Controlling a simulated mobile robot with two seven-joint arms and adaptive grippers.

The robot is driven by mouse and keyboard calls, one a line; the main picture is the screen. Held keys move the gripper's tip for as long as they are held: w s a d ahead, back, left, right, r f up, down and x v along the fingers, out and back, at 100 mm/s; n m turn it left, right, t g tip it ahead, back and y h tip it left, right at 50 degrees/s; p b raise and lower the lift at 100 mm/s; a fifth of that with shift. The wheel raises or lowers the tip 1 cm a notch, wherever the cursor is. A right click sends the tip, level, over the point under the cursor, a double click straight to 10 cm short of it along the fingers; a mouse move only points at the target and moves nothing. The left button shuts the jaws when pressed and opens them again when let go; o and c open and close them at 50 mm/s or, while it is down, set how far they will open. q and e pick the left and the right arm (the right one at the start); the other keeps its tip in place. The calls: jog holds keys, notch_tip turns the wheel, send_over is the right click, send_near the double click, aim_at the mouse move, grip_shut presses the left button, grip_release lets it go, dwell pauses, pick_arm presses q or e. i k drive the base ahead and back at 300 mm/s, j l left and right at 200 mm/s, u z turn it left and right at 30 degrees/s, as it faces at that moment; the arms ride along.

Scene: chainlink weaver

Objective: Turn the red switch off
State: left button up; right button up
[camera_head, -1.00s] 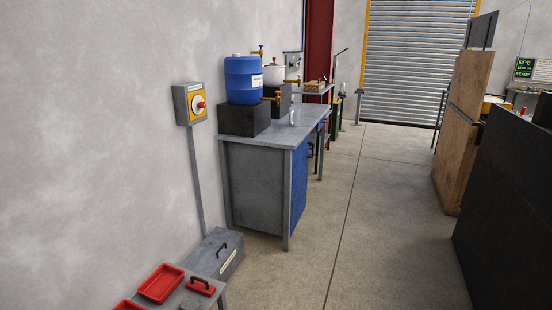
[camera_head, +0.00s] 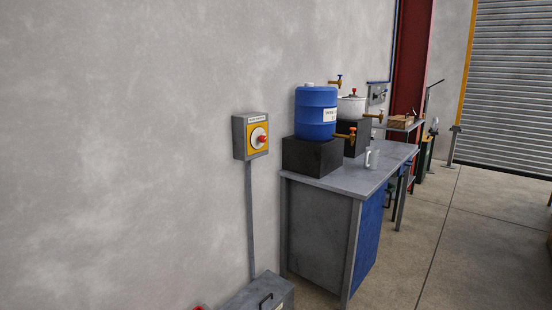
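The red switch (camera_head: 261,139) is a red handle on a round pale dial with a yellow plate. It sits on the front of a grey wall box (camera_head: 239,138) with a small label at the top, left of the workbench. A grey conduit runs down from the box along the wall. I cannot read the switch's position at this size. Neither of my grippers shows in the head view.
A grey workbench (camera_head: 345,183) with a blue side stands right of the switch, carrying a blue barrel (camera_head: 316,112) on a black block. A grey toolbox (camera_head: 262,294) sits below the switch at the bottom edge. Open concrete floor (camera_head: 455,225) lies to the right.

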aim_at(261, 139)
jog(key=i+l+u, duration=0.25)
jog(key=l, duration=0.2)
jog(key=i+l, duration=0.3)
jog(key=i, duration=0.15)
jog(key=i+l+z, duration=0.1)
jog(key=i+l, duration=0.2)
jog(key=i, duration=0.15)
